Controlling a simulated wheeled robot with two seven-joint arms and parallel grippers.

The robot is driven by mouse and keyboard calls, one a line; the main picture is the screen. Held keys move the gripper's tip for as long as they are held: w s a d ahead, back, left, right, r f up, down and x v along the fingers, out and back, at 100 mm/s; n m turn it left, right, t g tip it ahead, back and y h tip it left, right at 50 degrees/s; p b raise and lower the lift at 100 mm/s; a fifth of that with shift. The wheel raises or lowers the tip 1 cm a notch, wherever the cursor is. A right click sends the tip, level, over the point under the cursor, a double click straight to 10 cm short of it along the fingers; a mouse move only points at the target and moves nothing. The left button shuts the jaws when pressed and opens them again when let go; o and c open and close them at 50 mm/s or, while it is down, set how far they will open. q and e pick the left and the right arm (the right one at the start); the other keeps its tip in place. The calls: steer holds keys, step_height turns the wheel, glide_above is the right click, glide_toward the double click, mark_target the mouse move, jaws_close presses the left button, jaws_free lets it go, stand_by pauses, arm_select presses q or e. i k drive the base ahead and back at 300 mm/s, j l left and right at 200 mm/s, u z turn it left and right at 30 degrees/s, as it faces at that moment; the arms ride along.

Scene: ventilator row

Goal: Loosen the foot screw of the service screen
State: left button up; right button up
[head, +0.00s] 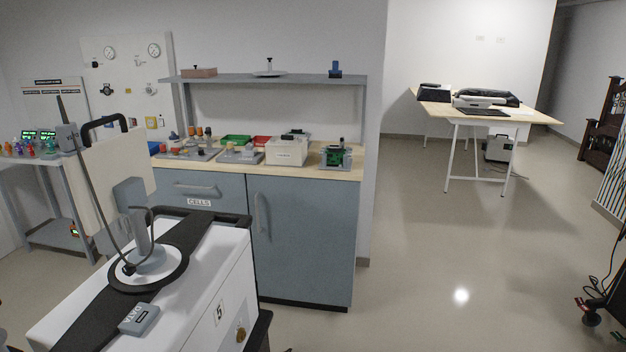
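A beige screen panel (108,170) with a black top handle (105,122) stands on the white cart (215,275) at the left front; it looks like the service screen seen from behind. Its short grey post (140,230) rises from a round white foot (152,262) on a black disc. A dark cable or rod runs from the panel's top down to the foot. A small dark piece (128,268) sits at the foot's front left; I cannot tell whether it is the foot screw. Neither of my grippers is in view.
A grey labelled block (139,318) lies on the cart top; a brass knob (241,334) is on its side marked 5. Behind stands a blue-grey cabinet (305,240) with a loaded worktop and shelf (300,79). Open floor (440,240) lies to the right, before a far table (535,115).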

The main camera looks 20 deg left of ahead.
mark_target(128, 271)
steer(key=i+l+u, duration=0.1)
steer(key=u, duration=0.3)
steer(key=l+u, duration=0.15)
steer(key=u, duration=0.25)
steer(key=i+l+u, duration=0.1)
steer(key=u, duration=0.25)
steer(key=l+u, duration=0.2)
steer(key=u, duration=0.2)
steer(key=i+l+u, duration=0.1)
steer(key=l+u, duration=0.15)
steer(key=u, duration=0.15)
steer(key=l+u, duration=0.6)
steer(key=u, duration=0.15)
